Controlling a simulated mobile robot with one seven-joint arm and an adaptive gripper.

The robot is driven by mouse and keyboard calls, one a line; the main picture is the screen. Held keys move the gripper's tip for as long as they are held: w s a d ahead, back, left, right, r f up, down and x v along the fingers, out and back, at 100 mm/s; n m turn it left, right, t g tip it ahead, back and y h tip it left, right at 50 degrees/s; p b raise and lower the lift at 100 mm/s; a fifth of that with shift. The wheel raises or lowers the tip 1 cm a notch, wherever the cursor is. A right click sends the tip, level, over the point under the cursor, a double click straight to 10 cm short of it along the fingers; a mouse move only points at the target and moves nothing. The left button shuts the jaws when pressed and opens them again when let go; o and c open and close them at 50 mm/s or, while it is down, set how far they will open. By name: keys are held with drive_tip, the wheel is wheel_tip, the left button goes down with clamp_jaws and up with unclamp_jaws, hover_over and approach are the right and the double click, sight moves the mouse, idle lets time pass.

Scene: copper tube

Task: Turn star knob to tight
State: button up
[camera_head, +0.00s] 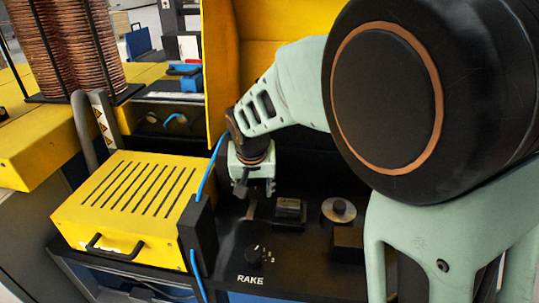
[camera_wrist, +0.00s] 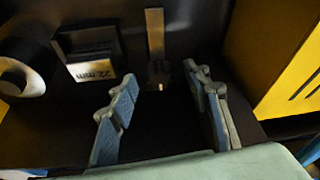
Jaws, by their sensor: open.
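My gripper (camera_head: 256,188) hangs over the black machine top in the head view, just right of the yellow slotted box. In the wrist view my gripper (camera_wrist: 160,80) is open, its two blue-grey fingers apart and nothing held between them. A small dark fitting (camera_wrist: 158,76) at the near end of an upright metal strip (camera_wrist: 154,35) lies between and beyond the fingertips. I cannot tell whether this fitting is the star knob. No star shape shows clearly in either view, and my gripper hides part of the machine top.
A block marked "22 mm" (camera_wrist: 90,58) and a round metal disc (camera_head: 339,210) stand to one side. A RAKE dial (camera_head: 259,253) is at the front. The yellow slotted box (camera_head: 130,205) and a black post with a blue cable (camera_head: 198,232) stand close by my gripper.

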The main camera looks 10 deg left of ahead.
drive_tip(key=shift+w+f, duration=0.15)
drive_tip(key=shift+f, duration=0.15)
clamp_jaws()
idle(0.3)
